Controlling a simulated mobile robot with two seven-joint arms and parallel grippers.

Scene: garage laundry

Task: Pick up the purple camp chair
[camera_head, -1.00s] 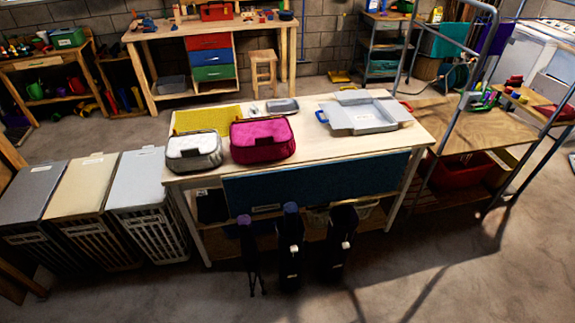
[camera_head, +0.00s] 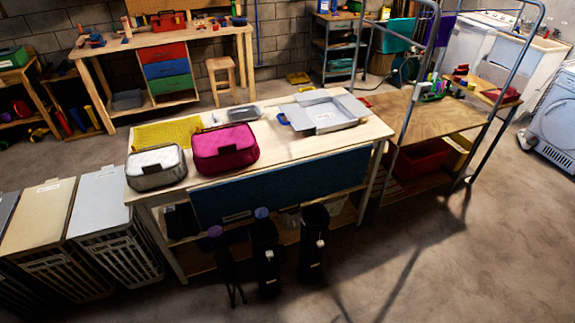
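Three dark, slim, bag-like items stand upright on the floor against the front of the wooden table (camera_head: 345,131). The left one (camera_head: 222,262) is narrow with a purplish top and thin legs at its foot. The middle one (camera_head: 265,252) is mostly black with a purple top. The right one (camera_head: 313,236) looks black with a small pale tag. The shadow makes it hard to tell which is the purple camp chair. Neither of my grippers is in view.
A grey case (camera_head: 156,168), a magenta case (camera_head: 224,149) and an open grey box (camera_head: 323,112) lie on the table. Slatted hampers (camera_head: 115,215) stand at left. A metal-framed rack (camera_head: 440,122) stands at right. The floor (camera_head: 430,260) in front is clear.

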